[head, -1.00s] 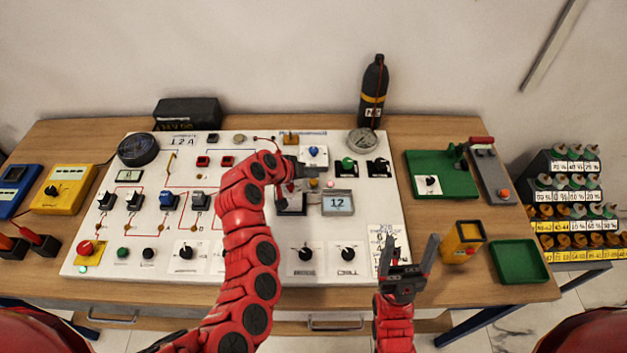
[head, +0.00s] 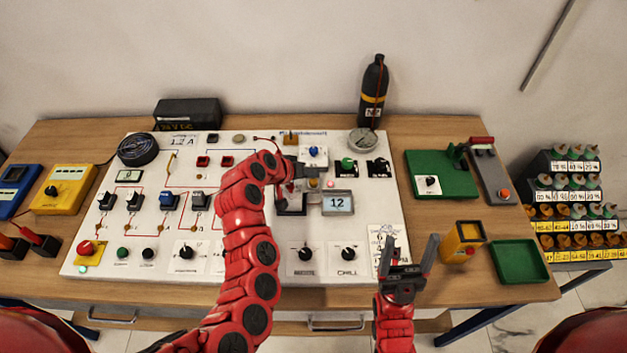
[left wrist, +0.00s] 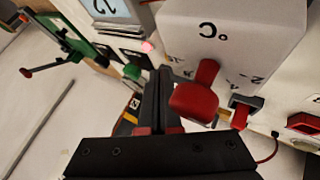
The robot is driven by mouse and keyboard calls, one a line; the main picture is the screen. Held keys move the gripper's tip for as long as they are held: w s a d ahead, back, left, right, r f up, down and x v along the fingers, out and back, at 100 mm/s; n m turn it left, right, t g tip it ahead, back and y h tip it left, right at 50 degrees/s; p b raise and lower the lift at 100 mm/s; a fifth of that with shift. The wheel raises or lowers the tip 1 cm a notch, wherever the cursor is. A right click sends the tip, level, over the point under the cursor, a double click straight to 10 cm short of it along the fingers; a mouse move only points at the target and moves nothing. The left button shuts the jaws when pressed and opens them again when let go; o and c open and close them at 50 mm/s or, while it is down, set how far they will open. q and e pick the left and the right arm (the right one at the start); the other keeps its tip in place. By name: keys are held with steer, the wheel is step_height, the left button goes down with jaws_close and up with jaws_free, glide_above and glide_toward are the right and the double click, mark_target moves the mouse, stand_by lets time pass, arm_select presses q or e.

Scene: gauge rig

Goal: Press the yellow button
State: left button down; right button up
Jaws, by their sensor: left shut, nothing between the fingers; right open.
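The small yellow button (head: 313,183) sits on the white panel (head: 230,262), left of a pink lamp (head: 331,184) and above the display reading 12 (head: 338,203). My left gripper (head: 318,170) is shut and empty, just above the button in the picture; I cannot tell whether it touches anything. In the left wrist view, the shut fingers (left wrist: 164,97) point at the panel, and I cannot make out the button there. My right gripper (head: 408,256) is open and empty, over the panel's lower right corner.
A white box with a red-handled lever (left wrist: 196,98) stands close beside the left fingers. A blue knob (head: 314,151) and a green knob (head: 348,163) are nearby. A black bottle (head: 373,90) stands behind. A yellow box (head: 462,241) is right of my right gripper.

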arm_select(q)
steer(key=shift+f, duration=0.15)
steer(key=shift+f+b, duration=0.3)
steer(key=shift+b, duration=0.2)
steer(key=shift+f+b, duration=0.5)
steer(key=shift+f, duration=0.05)
stand_by(0.5)
steer(key=shift+s+f, duration=0.2)
steer(key=shift+f, duration=0.2)
stand_by(0.3)
steer(key=shift+r, duration=0.1)
steer(key=shift+w+r, duration=0.1)
steer(key=shift+r, duration=0.95)
steer(key=shift+r+p, duration=1)
steer(key=shift+r, duration=1.55)
